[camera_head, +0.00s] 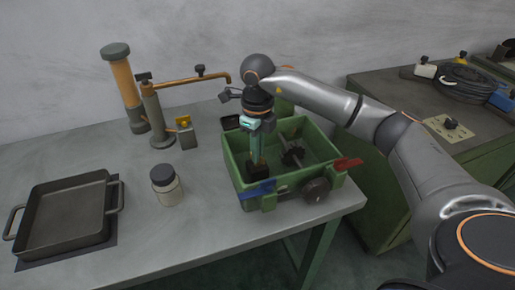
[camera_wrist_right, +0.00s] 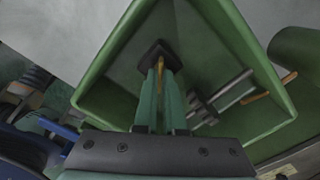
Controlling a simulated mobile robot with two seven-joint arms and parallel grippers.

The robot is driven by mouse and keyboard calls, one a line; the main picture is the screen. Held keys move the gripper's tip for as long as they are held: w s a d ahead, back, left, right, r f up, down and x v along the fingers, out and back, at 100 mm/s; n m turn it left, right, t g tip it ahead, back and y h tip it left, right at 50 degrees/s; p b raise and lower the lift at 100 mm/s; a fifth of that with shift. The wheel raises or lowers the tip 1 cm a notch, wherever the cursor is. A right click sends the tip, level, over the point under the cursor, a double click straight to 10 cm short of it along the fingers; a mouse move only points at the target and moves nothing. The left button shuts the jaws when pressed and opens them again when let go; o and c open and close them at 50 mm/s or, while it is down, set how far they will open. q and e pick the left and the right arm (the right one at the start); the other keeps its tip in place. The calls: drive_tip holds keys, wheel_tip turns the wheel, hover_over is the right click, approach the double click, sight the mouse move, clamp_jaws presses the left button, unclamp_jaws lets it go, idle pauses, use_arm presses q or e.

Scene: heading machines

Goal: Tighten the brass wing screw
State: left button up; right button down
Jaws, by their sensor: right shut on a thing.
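My right gripper (camera_head: 257,158) reaches straight down into the open green box-shaped machine (camera_head: 315,135) on the bench. In the right wrist view its two green fingers (camera_wrist_right: 161,85) are closed on the thin brass wing screw (camera_wrist_right: 160,66), which shows as a narrow strip between them. The screw sits at a dark square block (camera_wrist_right: 156,48) inside the box; the block also shows in the head view (camera_head: 258,172). The fingers hide most of the screw, and its threads cannot be seen. My left gripper is in neither view.
A shaft with a dark toothed wheel (camera_head: 293,157) lies inside the box. A jar (camera_head: 167,187) and a tray (camera_head: 66,215) stand left, with bare bench between.

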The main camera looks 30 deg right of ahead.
drive_tip(key=m+p, duration=0.1)
drive_tip(key=m, duration=0.5)
drive_tip(key=shift+s+f, duration=0.1)
drive_tip(key=m+p, duration=0.2)
drive_tip(key=m, duration=0.4)
drive_tip(key=shift+m, duration=0.4)
drive_tip(key=m+p, duration=0.2)
drive_tip(key=m, duration=0.4)
drive_tip(key=shift+a, duration=0.1)
drive_tip(key=m+p, duration=0.1)
drive_tip(key=m, duration=0.3)
drive_tip(key=shift+m+p, duration=0.5)
drive_tip(key=shift+m, duration=0.6)
drive_tip(key=shift+f, duration=0.1)
drive_tip(key=c, duration=1)
unclamp_jaws()
drive_tip(key=shift+r, duration=0.2)
